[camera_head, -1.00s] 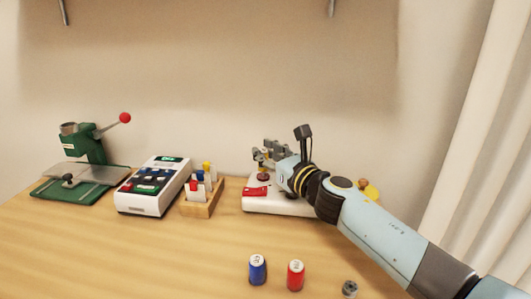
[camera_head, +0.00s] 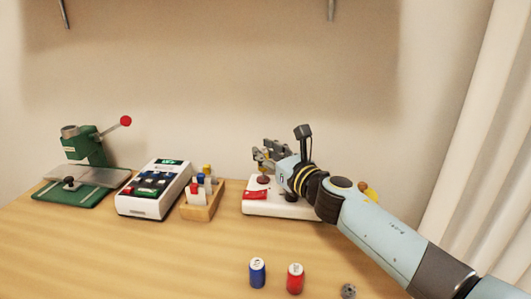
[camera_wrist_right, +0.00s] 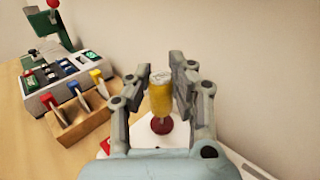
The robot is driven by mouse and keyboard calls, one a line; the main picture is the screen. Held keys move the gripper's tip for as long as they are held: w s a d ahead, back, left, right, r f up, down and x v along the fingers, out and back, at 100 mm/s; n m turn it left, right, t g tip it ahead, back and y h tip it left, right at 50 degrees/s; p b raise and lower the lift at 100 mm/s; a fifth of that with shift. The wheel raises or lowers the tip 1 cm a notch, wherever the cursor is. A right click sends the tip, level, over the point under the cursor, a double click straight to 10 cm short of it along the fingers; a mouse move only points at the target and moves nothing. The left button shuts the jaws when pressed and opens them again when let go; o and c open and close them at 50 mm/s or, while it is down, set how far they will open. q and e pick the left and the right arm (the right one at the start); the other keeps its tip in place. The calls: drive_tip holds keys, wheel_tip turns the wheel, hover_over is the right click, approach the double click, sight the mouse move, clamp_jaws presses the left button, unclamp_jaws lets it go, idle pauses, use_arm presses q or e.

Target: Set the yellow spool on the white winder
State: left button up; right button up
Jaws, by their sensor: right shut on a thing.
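The yellow spool (camera_wrist_right: 160,97) stands upright between the fingers of my right gripper (camera_wrist_right: 157,85), which is shut on it. The gripper also shows in the head view (camera_head: 268,154), over the left part of the white winder (camera_head: 288,209). A dark red round piece (camera_wrist_right: 161,126) on the winder is directly below the spool. I cannot tell whether the spool's bottom touches it. My forearm hides the winder's right part in the head view. My left gripper is not in view.
A blue spool (camera_head: 257,273) and a red spool (camera_head: 295,279) stand at the table's front. A wooden box with tags (camera_head: 201,208), a white keypad device (camera_head: 153,190) and a green press (camera_head: 85,150) stand to the left. The table's front left is clear.

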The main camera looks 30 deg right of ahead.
drive_tip(key=shift+f+b, duration=0.8)
drive_tip(key=shift+b, duration=0.15)
idle(0.7)
drive_tip(key=o, duration=0.5)
drive_tip(key=shift+o, duration=0.2)
drive_tip(key=shift+s+f, duration=0.2)
drive_tip(key=shift+s, duration=0.7)
drive_tip(key=shift+s+d, duration=0.25)
drive_tip(key=shift+s, duration=0.85)
drive_tip(key=shift+s+d+r+b, duration=0.1)
drive_tip(key=shift+s+b, duration=0.1)
drive_tip(key=shift+s, duration=0.9)
drive_tip(key=shift+s+d+r+b, duration=0.1)
drive_tip(key=shift+s+b, duration=0.1)
drive_tip(key=shift+s, duration=0.85)
drive_tip(key=shift+s+d+f+b, duration=0.1)
drive_tip(key=shift+s+b, duration=0.3)
drive_tip(key=shift+s, duration=0.9)
